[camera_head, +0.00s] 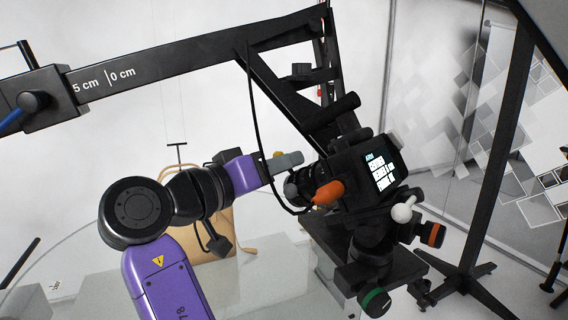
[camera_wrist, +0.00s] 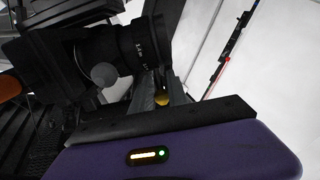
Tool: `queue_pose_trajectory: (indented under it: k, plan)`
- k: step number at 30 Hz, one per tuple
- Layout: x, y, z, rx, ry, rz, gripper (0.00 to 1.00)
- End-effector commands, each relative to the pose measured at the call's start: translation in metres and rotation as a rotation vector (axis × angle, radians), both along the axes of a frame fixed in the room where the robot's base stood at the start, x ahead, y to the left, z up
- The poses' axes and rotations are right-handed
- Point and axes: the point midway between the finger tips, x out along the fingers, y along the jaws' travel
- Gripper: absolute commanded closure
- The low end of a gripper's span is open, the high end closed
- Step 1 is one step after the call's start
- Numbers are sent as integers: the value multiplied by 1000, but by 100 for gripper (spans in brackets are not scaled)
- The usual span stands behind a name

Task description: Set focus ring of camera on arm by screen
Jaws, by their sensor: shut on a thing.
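The black camera (camera_head: 362,165) sits on the dark arm at right of centre, with a small lit screen (camera_head: 383,175) on its back. The screen's top line seems to read "ARM"; its white lines are too small to read surely. The lens with its focus ring (camera_head: 301,186) points left toward my gripper. In the wrist view, the lens (camera_wrist: 132,48) shows pale markings. My gripper (camera_head: 284,165) reaches in from the left, a grey finger lying along the upper side of the lens. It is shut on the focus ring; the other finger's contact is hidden.
An orange handle (camera_head: 328,192) juts beside the lens. A white knob (camera_head: 403,211), an orange-banded knob (camera_head: 432,234) and a green-ended knob (camera_head: 375,302) stand below the camera. A black cable hangs near the lens. A marked beam (camera_head: 170,62) crosses above; a glass tabletop (camera_head: 80,262) lies below.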

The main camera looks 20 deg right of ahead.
Motion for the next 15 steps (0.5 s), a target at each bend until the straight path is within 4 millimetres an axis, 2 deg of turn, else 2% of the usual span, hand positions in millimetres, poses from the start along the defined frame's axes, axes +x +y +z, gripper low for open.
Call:
queue_pose_trajectory:
  k: [11, 15]
  plan:
    - [-3, 4, -6, -69, -33, 49, 100]
    - [-4, 5, -2, -93, -45, 65, 100]
